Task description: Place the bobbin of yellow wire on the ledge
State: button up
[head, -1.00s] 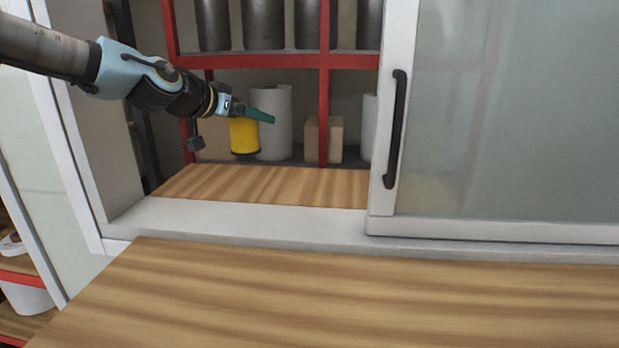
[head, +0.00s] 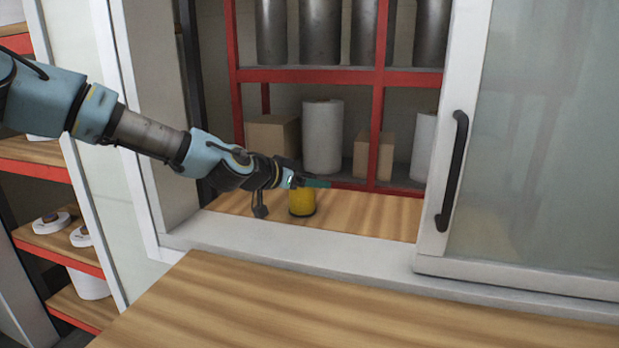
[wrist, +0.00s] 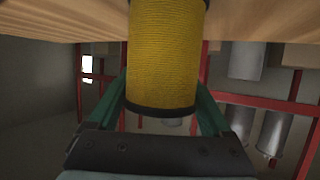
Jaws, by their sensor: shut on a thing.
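The bobbin of yellow wire (head: 302,201) is upright, with a dark rim at its lower end, at the wooden ledge (head: 365,215) inside the window opening. Its base shows against the ledge's wood; I cannot tell whether it touches or hangs just above. My gripper (head: 316,183) is shut on the bobbin near its top, coming from the left. In the wrist view, the yellow winding (wrist: 166,55) fills the space between the green fingers, and a black flange shows at the near end.
A sliding glass door with a black handle (head: 452,170) covers the right of the opening. A white sill (head: 300,250) and a wooden counter (head: 350,310) lie in front. Red shelving behind holds a white roll (head: 322,135), boxes and metal cylinders. The ledge right of the bobbin is clear.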

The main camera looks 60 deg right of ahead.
jog(key=o, duration=1.6)
jog(key=shift+f, duration=0.1)
jog(key=shift+c, duration=0.2)
jog(key=b+v, duration=0.3)
jog(key=v, duration=0.9)
